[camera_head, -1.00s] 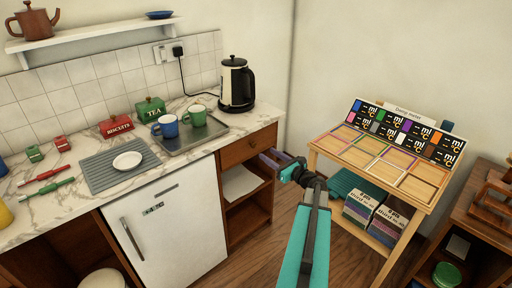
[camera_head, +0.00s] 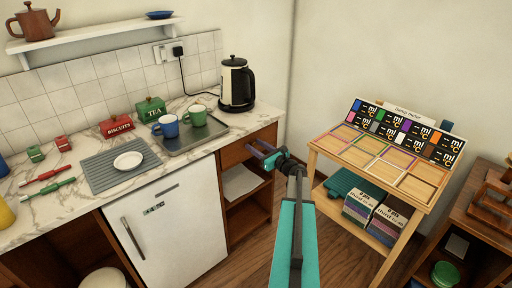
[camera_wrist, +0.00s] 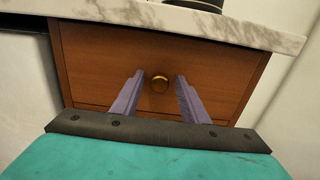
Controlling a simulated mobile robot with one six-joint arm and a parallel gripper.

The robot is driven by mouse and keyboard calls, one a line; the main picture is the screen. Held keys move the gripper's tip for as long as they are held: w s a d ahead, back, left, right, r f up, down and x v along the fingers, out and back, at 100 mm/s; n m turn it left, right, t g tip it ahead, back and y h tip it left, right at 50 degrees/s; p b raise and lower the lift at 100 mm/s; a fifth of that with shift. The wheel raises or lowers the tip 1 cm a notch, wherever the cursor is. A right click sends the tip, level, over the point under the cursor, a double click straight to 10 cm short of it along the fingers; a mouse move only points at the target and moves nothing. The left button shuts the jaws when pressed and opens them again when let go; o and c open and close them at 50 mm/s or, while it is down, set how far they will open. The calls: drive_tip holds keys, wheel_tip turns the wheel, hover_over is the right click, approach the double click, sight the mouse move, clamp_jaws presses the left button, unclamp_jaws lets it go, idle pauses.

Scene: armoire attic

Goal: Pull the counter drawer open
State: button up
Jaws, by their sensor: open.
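The counter drawer (camera_head: 236,154) is a brown wooden front under the marble counter, to the right of the white fridge. It is closed, as far as I can see. In the wrist view, the drawer front (camera_wrist: 100,58) fills the middle, and its round brass knob (camera_wrist: 159,84) stands at its centre. My gripper (camera_head: 259,150) is open in front of the drawer. In the wrist view, its two purple fingers (camera_wrist: 158,88) point at the drawer, one on each side of the knob, with gaps between. In the head view the knob is hidden behind my gripper.
The marble counter edge (camera_wrist: 200,24) overhangs just above the drawer. Below is an open shelf with a white item (camera_head: 240,182). The white fridge (camera_head: 165,240) stands left. A wooden sorting table (camera_head: 376,165) stands right, with floor between.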

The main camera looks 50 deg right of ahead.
clamp_jaws()
drive_tip(key=shift+s, duration=0.15)
